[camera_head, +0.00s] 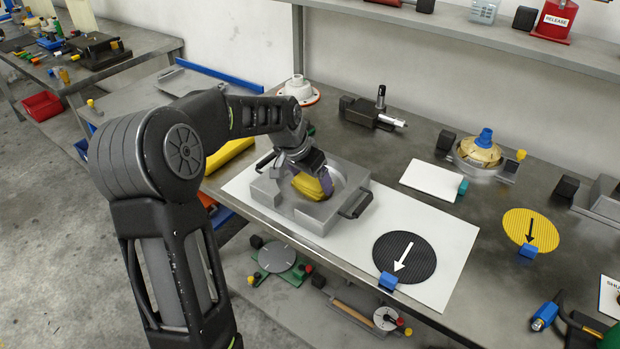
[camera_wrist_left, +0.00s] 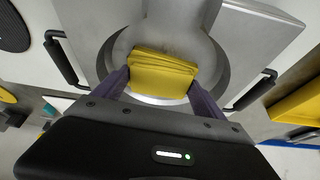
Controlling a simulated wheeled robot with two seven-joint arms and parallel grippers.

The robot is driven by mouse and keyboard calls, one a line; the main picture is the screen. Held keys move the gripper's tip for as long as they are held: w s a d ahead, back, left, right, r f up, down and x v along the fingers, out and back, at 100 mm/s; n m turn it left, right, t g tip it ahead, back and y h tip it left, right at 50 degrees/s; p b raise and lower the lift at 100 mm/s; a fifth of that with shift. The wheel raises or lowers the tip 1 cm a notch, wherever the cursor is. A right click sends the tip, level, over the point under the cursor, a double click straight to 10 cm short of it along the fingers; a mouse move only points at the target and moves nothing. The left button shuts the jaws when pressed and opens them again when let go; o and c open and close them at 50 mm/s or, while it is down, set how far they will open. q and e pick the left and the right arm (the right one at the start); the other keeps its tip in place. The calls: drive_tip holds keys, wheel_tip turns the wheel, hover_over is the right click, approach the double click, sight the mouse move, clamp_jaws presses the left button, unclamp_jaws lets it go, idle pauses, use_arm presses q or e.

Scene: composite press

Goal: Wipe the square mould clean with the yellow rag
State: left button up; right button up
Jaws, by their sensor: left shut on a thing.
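The square mould (camera_head: 299,218) is a grey metal block with a round hollow and black side handles. It sits on a white sheet on the bench. My left gripper (camera_head: 309,180) is over the hollow, shut on the folded yellow rag (camera_head: 312,187). In the left wrist view the rag (camera_wrist_left: 162,74) is between the two fingers of the gripper (camera_wrist_left: 160,88), over the round hollow of the mould (camera_wrist_left: 258,35). Whether the rag touches the hollow's floor I cannot tell. My right gripper is not in view.
The white sheet (camera_head: 430,226) carries a black ribbed disc with an arrow (camera_head: 404,258) right of the mould. A white plate (camera_head: 433,180), a metal bowl with a blue knob (camera_head: 485,148) and a yellow disc (camera_head: 530,228) stand further right. A shelf (camera_head: 500,35) runs above the bench.

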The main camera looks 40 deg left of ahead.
use_arm(q)
drive_tip(key=shift+w, duration=0.1)
drive_tip(key=shift+w+p, duration=0.35)
drive_tip(key=shift+w, duration=0.6)
drive_tip(key=shift+a, duration=0.25)
drive_tip(key=shift+s+f, duration=0.1)
drive_tip(key=shift+s, duration=0.05)
drive_tip(key=shift+s+b, duration=0.45)
drive_tip(key=shift+s, duration=0.5)
